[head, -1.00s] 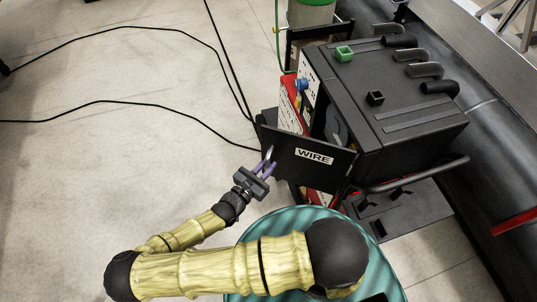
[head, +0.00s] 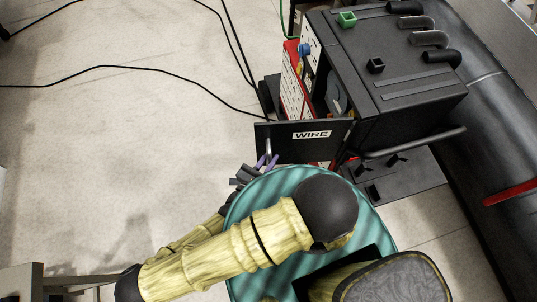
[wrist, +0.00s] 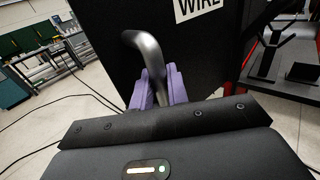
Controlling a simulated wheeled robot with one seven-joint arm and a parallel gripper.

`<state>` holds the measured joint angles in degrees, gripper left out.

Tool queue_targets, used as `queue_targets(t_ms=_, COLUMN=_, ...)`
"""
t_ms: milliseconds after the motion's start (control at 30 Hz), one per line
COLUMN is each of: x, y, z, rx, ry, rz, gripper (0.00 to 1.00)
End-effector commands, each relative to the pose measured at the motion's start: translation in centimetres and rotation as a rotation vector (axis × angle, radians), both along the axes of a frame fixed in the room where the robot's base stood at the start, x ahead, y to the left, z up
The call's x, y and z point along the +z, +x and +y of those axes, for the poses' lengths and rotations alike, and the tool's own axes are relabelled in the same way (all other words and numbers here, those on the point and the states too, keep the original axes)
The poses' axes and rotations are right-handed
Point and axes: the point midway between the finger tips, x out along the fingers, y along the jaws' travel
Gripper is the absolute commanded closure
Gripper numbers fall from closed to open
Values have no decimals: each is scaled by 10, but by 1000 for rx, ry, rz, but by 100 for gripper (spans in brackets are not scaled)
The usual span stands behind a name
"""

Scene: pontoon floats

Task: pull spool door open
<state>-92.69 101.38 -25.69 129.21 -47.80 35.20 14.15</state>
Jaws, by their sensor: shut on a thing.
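The spool door (head: 290,142) is a black panel with a white WIRE label, on the side of the dark welding machine (head: 415,95). It stands swung out from the machine, with a spool partly visible in the gap behind it. In the wrist view the door (wrist: 205,60) fills the upper middle, with a bent metal handle (wrist: 146,50) on its face. My gripper (wrist: 157,88) has purple fingers shut on the handle. In the head view my gripper (head: 266,161) is at the door's left, free end, partly hidden by my arm.
Black cables (head: 150,72) run across the pale floor to the left. A large dark pipe (head: 490,110) lies behind the machine at right. A black handlebar (head: 415,145) juts from the machine near the door's hinge side. Floor left of the door is mostly clear.

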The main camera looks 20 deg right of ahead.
Motion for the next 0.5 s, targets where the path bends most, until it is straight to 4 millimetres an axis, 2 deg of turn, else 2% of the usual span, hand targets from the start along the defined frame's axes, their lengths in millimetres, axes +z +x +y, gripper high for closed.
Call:
queue_targets(t_ms=267, x=0, y=-1, z=-2, rx=-4, ry=-3, rz=-1, gripper=100)
queue_targets(t_ms=300, x=0, y=-1, z=-2, rx=-4, ry=-3, rz=-1, gripper=78)
queue_targets(t_ms=367, x=0, y=-1, z=-2, rx=-3, ry=-2, rz=0, gripper=66)
queue_targets(t_ms=500, x=0, y=-1, z=-1, rx=-1, ry=-2, rz=0, gripper=65)
